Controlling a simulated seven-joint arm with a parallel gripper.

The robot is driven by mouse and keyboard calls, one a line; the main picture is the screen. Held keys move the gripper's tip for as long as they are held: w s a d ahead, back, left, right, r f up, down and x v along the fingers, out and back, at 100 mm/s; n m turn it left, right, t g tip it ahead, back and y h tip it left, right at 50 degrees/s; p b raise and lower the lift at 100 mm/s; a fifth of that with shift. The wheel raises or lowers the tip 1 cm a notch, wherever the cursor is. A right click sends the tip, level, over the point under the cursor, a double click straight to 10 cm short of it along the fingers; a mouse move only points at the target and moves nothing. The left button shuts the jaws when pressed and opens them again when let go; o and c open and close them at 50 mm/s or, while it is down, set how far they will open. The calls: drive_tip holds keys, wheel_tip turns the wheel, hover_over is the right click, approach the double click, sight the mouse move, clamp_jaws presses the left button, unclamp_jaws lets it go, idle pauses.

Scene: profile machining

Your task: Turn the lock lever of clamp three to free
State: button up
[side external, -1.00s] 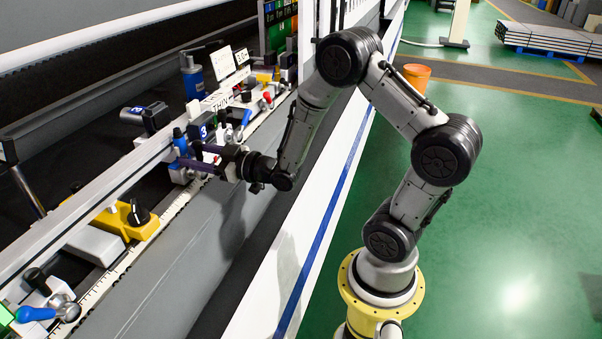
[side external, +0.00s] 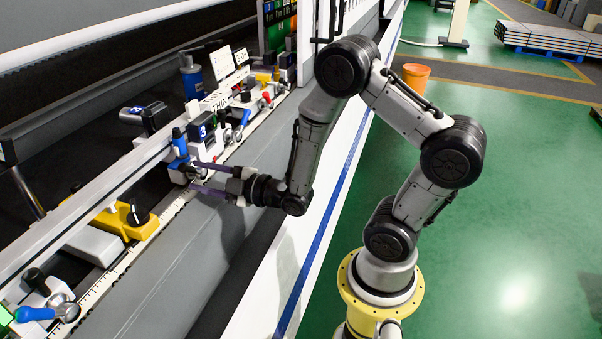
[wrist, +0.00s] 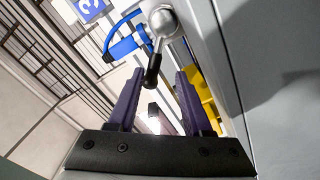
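Clamp three, with its blue "3" plate (side external: 203,131) and upright blue cylinder (side external: 180,142), stands on the rail in the side view. The plate also shows at the top of the wrist view (wrist: 88,8). The lock lever (wrist: 155,52) has a silver round hub and a dark grip pointing down in the wrist view. My gripper (wrist: 158,75) is open, with its purple fingers on either side of the grip's end in that picture. Gaps show on both sides; the depth between fingers and grip is unclear. In the side view my gripper (side external: 193,176) is just in front of the clamp's base.
A yellow block with a black knob (side external: 127,220) sits left along the rail. A blue-handled lever (side external: 36,313) is at the lower left. Several other clamps and coloured levers crowd the rail behind. The grey bed front (side external: 165,275) is clear.

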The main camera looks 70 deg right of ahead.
drive_tip(key=s, duration=1)
drive_tip(key=shift+w+a+r+m+g, duration=0.35)
drive_tip(key=shift+w+a+r, duration=0.45)
drive_tip(key=shift+r, duration=3.45)
drive_tip(key=shift+w+a+r+m+g, duration=0.3)
drive_tip(key=shift+w+a+r, duration=0.45)
drive_tip(key=shift+r, duration=3.45)
drive_tip(key=s+f+m+g, duration=0.4)
drive_tip(key=s+g, duration=0.1)
drive_tip(key=s, duration=0.3)
drive_tip(key=s+f+m+g, duration=0.3)
drive_tip(key=s+m+g, duration=0.2)
drive_tip(key=s, duration=0.4)
drive_tip(key=shift+s+a+f+g, duration=0.15)
drive_tip(key=shift+a+f+g, duration=0.2)
drive_tip(key=shift+a+f, duration=0.05)
